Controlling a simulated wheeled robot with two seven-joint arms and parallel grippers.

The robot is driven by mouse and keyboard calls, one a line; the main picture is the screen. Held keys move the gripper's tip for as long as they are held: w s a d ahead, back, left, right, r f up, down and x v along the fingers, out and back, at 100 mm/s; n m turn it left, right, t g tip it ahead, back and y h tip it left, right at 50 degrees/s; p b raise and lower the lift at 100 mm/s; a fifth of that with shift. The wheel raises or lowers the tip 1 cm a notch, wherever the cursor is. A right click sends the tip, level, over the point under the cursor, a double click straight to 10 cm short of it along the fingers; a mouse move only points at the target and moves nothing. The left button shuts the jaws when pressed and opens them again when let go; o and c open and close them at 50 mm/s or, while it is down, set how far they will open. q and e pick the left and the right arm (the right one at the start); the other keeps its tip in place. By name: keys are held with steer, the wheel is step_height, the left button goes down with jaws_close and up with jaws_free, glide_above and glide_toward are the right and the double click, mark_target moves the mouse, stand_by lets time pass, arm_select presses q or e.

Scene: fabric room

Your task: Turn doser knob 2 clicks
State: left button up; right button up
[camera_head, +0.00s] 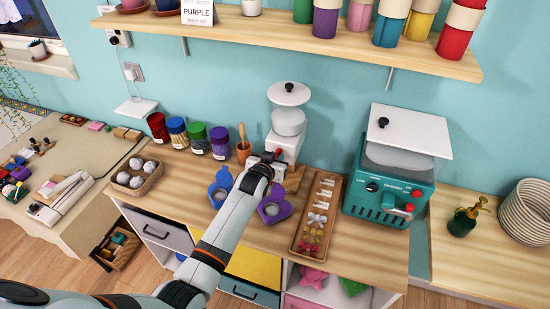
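The doser stands against the wall at the middle of the counter, with a pale round hopper (288,122) and a white lid (289,94) with a black top knob above it. A small red part (279,152) shows low on its front; I cannot tell whether it is the doser knob. My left gripper (268,160) is at the lower front of the doser, beside the red part. The gripper hides much of the doser's front. Its fingers are too small and overlapped to tell whether they are open, shut or touching the knob. My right gripper is out of view.
Purple heart-shaped mold (284,208) and blue mold (212,188) flank my forearm. A wooden tray (297,246) of bows and a teal machine (356,210) stand to the right. A shelf (240,23) hangs above.

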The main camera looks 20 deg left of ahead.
arm_select(q)
steer(key=shift+o, duration=0.7)
steer(key=b+v, duration=0.1)
steer(key=v, duration=1.1)
steer(key=shift+b, duration=0.4)
